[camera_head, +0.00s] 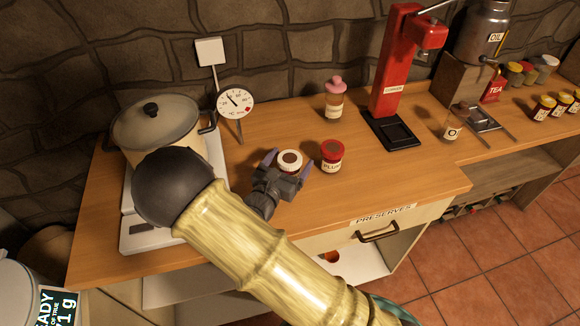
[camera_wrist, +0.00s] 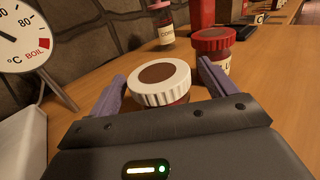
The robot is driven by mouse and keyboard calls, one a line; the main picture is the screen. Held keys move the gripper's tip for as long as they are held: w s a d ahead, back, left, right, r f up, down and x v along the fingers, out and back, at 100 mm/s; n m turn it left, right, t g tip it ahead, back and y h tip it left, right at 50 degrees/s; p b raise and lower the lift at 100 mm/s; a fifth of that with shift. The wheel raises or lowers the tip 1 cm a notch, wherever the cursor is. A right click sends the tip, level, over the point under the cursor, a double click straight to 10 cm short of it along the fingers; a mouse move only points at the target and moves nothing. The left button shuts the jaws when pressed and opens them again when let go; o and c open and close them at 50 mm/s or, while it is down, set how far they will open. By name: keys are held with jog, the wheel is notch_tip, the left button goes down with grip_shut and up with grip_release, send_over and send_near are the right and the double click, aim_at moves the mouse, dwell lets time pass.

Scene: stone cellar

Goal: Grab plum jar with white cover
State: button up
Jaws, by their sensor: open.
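The jar with the white cover (camera_head: 290,160) stands upright on the wooden counter; its lid has a brown disc on top. In the wrist view the white-covered jar (camera_wrist: 160,85) sits between the fingers of my gripper (camera_wrist: 165,95), which is open with a finger on each side. Its label is hidden, so I cannot read what it holds. My gripper (camera_head: 284,172) also shows in the head view around this jar. A jar with a red lid (camera_head: 332,156), labelled with letters like "PLUM", stands just to the right, and also in the wrist view (camera_wrist: 212,50).
A pot (camera_head: 155,125) on a white stove stands at left, with a dial thermometer (camera_head: 237,100) beside it. A pink-topped bottle (camera_head: 334,102) and a red press (camera_head: 398,70) stand behind. The counter's front right is clear above the preserves drawer (camera_head: 385,222).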

jog(key=c, duration=1.2)
jog(key=shift+r, duration=0.15)
notch_tip(320, 180, up, 10)
jog(key=shift+f, duration=0.1)
